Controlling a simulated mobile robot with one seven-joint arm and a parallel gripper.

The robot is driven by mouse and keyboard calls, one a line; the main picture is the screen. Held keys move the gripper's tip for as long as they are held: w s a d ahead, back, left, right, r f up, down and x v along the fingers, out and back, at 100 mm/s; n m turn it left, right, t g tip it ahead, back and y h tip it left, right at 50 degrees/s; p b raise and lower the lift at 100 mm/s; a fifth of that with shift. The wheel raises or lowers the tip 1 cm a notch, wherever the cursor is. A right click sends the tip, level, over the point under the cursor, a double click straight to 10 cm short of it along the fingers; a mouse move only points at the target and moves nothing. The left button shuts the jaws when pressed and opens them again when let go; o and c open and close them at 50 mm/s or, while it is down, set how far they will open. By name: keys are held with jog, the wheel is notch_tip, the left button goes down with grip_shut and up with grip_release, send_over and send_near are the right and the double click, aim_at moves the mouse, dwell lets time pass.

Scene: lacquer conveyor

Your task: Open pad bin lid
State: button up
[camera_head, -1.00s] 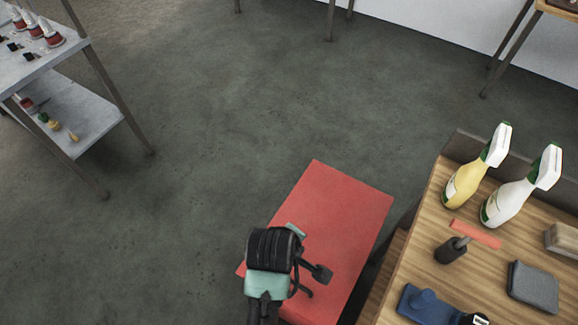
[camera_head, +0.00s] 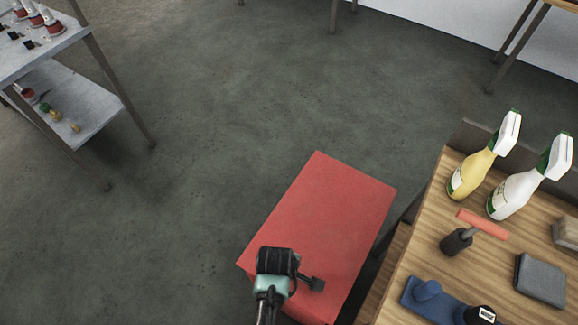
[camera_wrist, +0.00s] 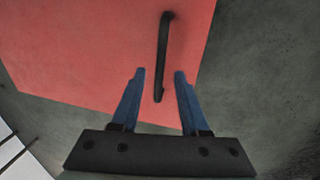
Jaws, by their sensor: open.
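The red pad bin (camera_head: 322,215) stands on the floor in the lower middle of the head view, its lid down and flat. In the wrist view the red surface (camera_wrist: 80,50) fills the upper left, with a black bar handle (camera_wrist: 163,50) on it. My gripper (camera_wrist: 160,74) is open, its two blue fingers on either side of the handle's lower end. I cannot tell whether they touch it.
A wooden bench (camera_head: 405,270) stands right of the bin, with a yellow spray bottle (camera_head: 473,172), a white spray bottle (camera_head: 515,190), a roller tool (camera_head: 457,241), a grey pad (camera_head: 540,279) and a blue tool (camera_head: 428,292). A grey shelf (camera_head: 85,105) is at the left. Floor between is clear.

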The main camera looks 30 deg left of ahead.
jog(key=shift+w+f, duration=0.1)
jog(key=shift+f, duration=0.3)
grip_shut()
dwell(1.3)
